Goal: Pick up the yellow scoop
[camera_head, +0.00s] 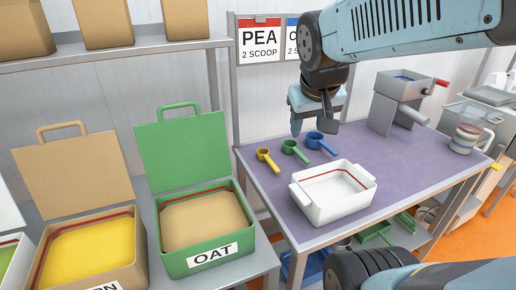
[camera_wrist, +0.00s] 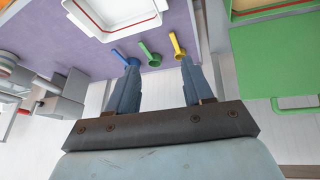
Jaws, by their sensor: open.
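The yellow scoop (camera_head: 266,158) lies at the left end of a row of three scoops on the purple table top (camera_head: 380,150). Its handle points toward the front. In the wrist view the yellow scoop (camera_wrist: 177,45) shows just beyond the right-hand fingertip. The green scoop (camera_head: 293,150) is beside it, and the blue scoop (camera_head: 320,141) is at the right of the row. My gripper (camera_head: 317,128) is open and empty, above the back of the table near the blue scoop. In the wrist view my gripper (camera_wrist: 160,62) has its fingers apart, with the green scoop (camera_wrist: 150,54) beyond the gap.
A white tub (camera_head: 332,196) stands in front of the scoops. A grey machine (camera_head: 402,95) with a red handle is at the back right. An open green OAT box (camera_head: 210,258) and a tan box (camera_head: 85,285) stand to the left. A sign (camera_head: 259,40) hangs behind.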

